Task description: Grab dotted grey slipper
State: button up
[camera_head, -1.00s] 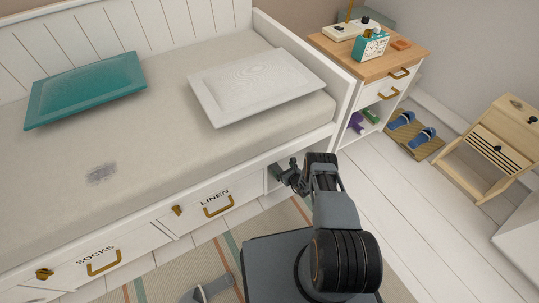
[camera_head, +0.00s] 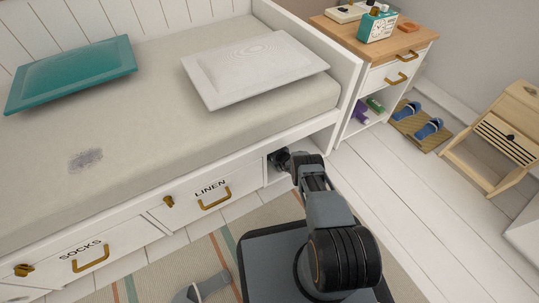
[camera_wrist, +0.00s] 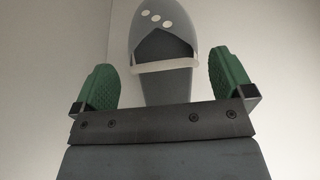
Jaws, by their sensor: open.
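The dotted grey slipper (camera_wrist: 160,28) shows in the wrist view, with three white dots near its rounded end and a white band across it. My gripper (camera_wrist: 166,78) is open, with one green pad on each side of the slipper's lower part in the picture. Gaps show between the pads and the slipper, and its near end is hidden behind my gripper. In the head view my gripper reaches into the open cubby (camera_head: 276,178) under the bed, where the slipper cannot be seen.
Another grey slipper (camera_head: 212,284) with a pale band lies on the striped rug (camera_head: 160,282). The LINEN drawer (camera_head: 190,196) borders the cubby on the left. A nightstand (camera_head: 395,42) stands right of the bed, and blue slippers (camera_head: 430,128) lie on a mat beyond it.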

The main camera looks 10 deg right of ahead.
jog(key=shift+b+x, duration=0.35)
jog(key=shift+x, duration=0.45)
jog(key=shift+c, duration=0.3)
jog(key=c, duration=1)
jog(key=shift+r, duration=0.1)
